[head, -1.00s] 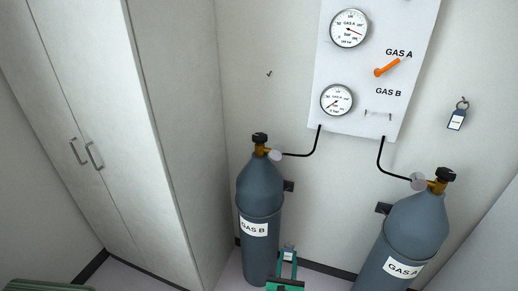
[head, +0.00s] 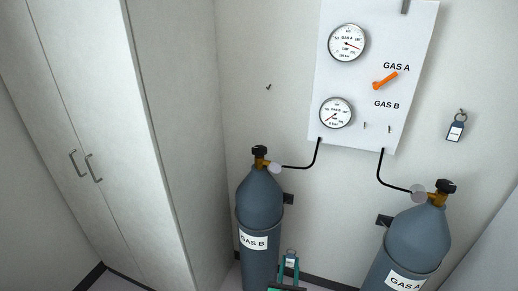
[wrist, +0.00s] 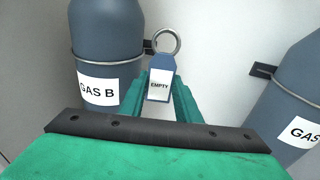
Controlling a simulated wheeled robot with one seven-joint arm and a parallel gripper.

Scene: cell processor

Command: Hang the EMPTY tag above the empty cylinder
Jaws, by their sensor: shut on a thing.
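My gripper (wrist: 160,98) is shut on the EMPTY tag (wrist: 159,86), a blue tag with a white label and a metal ring (wrist: 167,41) on top. In the head view the tag (head: 291,261) shows at the bottom edge, held between green fingers, low and right of the GAS B cylinder. The GAS B cylinder (head: 260,205) stands left and the GAS A cylinder (head: 415,240) stands right. A small bare hook (head: 268,87) is on the wall above GAS B. The lower gauge (head: 336,113) has its needle toward the lower left; the upper gauge (head: 347,43) points right.
A tall pale cabinet (head: 165,130) stands at left. The wall around the bare hook is clear.

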